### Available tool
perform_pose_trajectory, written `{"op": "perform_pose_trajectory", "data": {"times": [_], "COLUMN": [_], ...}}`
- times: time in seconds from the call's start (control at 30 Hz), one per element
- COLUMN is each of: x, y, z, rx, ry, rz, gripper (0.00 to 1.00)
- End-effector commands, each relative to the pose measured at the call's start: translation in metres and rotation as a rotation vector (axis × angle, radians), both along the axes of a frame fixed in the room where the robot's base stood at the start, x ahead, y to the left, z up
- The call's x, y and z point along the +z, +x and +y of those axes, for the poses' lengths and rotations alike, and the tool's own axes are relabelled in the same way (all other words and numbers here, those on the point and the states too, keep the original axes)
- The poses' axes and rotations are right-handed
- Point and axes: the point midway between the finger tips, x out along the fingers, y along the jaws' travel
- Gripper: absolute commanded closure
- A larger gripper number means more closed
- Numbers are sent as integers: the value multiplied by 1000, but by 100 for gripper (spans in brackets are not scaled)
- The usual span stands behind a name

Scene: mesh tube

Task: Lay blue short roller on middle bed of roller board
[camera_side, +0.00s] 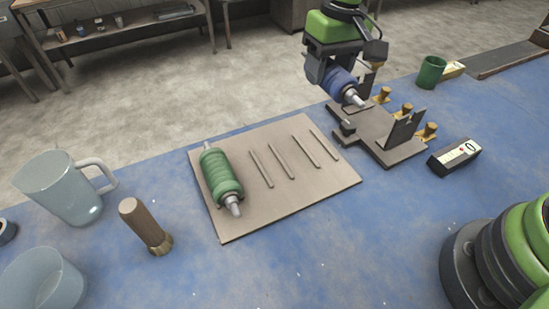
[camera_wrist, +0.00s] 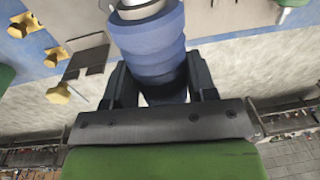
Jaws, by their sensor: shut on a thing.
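The blue short roller (camera_side: 341,84) has pale metal shaft ends. My gripper (camera_side: 329,73) is shut on it and holds it tilted above the dark grey bracket stand, clear of the roller board. In the wrist view the blue roller (camera_wrist: 150,50) lies between the two dark fingers of my gripper (camera_wrist: 160,78). The tan roller board (camera_side: 235,222) lies flat on the blue table. A green roller (camera_side: 220,175) lies in its left bed. The middle bed (camera_side: 271,166), between two thin strips, is empty, and so is the right bed (camera_side: 314,147).
The dark grey stand (camera_side: 378,128) with upright brackets and brass knobs is right of the board. A meter (camera_side: 454,156) and a green cup (camera_side: 431,72) are farther right. A wooden-handled tool (camera_side: 146,226) and clear mugs (camera_side: 66,187) stand left of the board.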

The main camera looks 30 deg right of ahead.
Motion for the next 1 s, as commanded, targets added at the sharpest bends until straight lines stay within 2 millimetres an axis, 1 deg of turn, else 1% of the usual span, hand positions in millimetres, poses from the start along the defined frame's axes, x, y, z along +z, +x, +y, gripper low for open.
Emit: {"op": "perform_pose_trajectory", "data": {"times": [0.03,0.1,0.2,0.3,0.33,0.37,0.47,0.63,0.83,1.0], "x": [-5,-11,-17,-21,-22,-24,-38,-71,-93,-117], "y": [-2,-5,-12,-18,-19,-20,-22,-22,-22,-22], "z": [27,57,91,112,117,120,125,125,125,124], "rx": [11,9,7,3,2,0,-2,-3,-3,-3], "ry": [24,55,90,112,117,121,125,126,127,128], "rz": [2,8,15,23,26,28,34,33,31,31], "gripper": [85,85,85,85,85,85,85,85,85,85]}}
